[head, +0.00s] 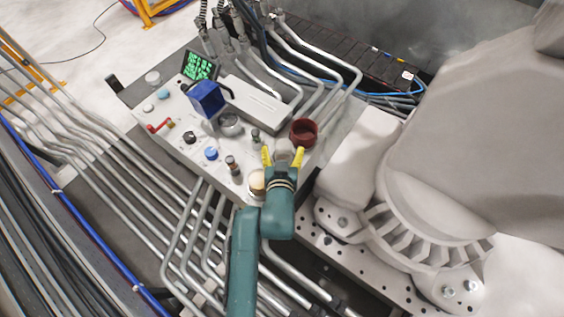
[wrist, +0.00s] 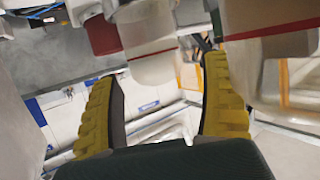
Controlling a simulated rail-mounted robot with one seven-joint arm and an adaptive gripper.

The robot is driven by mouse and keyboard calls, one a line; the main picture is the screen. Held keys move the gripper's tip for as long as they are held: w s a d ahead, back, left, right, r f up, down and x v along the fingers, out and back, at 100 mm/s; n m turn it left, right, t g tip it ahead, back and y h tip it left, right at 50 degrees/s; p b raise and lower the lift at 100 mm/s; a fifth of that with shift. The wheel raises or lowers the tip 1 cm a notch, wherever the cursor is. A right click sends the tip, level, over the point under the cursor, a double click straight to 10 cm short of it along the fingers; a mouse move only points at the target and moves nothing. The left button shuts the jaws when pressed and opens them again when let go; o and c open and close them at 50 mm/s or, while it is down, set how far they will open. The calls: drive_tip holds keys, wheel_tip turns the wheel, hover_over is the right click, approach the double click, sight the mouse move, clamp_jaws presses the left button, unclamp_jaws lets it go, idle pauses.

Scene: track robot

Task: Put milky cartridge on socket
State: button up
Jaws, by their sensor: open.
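A milky, translucent cartridge (head: 285,148) shows between the yellow fingertips of my gripper (head: 283,156) in the head view. In the wrist view the milky cartridge (wrist: 150,45) is a pale cylinder with a thin red line, just beyond and between the spread fingers (wrist: 160,105). My gripper is open, and a gap shows between each finger and the cartridge in the wrist view. The cartridge's base is hidden. I cannot tell which fitting on the panel is the socket.
A dark red cup (head: 304,131) stands right beside the cartridge. A cream-topped cylinder (head: 257,181) stands close to my gripper's left. The panel (head: 178,139) also carries a blue box (head: 206,98), knobs and a green display (head: 198,66). Metal pipes (head: 110,170) run along the left.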

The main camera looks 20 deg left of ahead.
drive_tip(key=p+v, duration=0.2)
drive_tip(key=v, duration=0.8)
drive_tip(key=w+d+r+m+t+h, duration=0.15)
drive_tip(key=d+r, duration=0.25)
drive_tip(key=r, duration=0.6)
drive_tip(key=w+d+r+t, duration=0.3)
drive_tip(key=r, duration=0.7)
drive_tip(key=s+d+r+m+t+h, duration=0.1)
drive_tip(key=s+d+r, duration=0.1)
drive_tip(key=d+r, duration=0.2)
drive_tip(key=s+d+r+m+t+h, duration=0.1)
drive_tip(key=s+d+r+t, duration=0.1)
drive_tip(key=r, duration=0.8)
drive_tip(key=s+d+r+m+t+h, duration=0.1)
drive_tip(key=s+d+r+h, duration=0.1)
drive_tip(key=d+r, duration=0.3)
wheel_tip(320, 180, up, 2)
drive_tip(key=shift+s+d+r+t, duration=0.2)
drive_tip(key=shift+s+d+t, duration=0.2)
drive_tip(key=shift+s, duration=0.35)
